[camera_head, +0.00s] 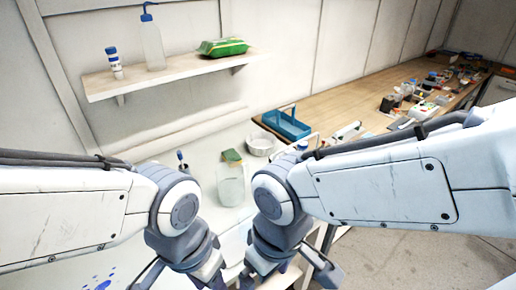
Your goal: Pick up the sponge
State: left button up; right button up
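A small green and tan block that looks like the sponge (232,156) is on the white bench, just behind a clear beaker (231,188). The beaker hides its lower part. My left gripper (182,280) is at the bottom of the view, in front and to the left of the beaker. My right gripper (286,277) is at the bottom, in front and to the right of it. Both have their fingers spread and look empty, though the fingertips run to the picture's lower edge. Neither touches the sponge.
A white basket (261,144) stands right of the sponge, and a blue tray (287,124) sits on the wooden counter (340,105). A wall shelf (170,75) holds a wash bottle (152,42), a small bottle (114,63) and a green packet (223,46). Blue stains mark the bench at lower left.

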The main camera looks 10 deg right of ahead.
aim_at(231, 154)
jog(key=z, duration=1.5)
jog(key=i, duration=1.2)
jog(key=u, duration=2.5)
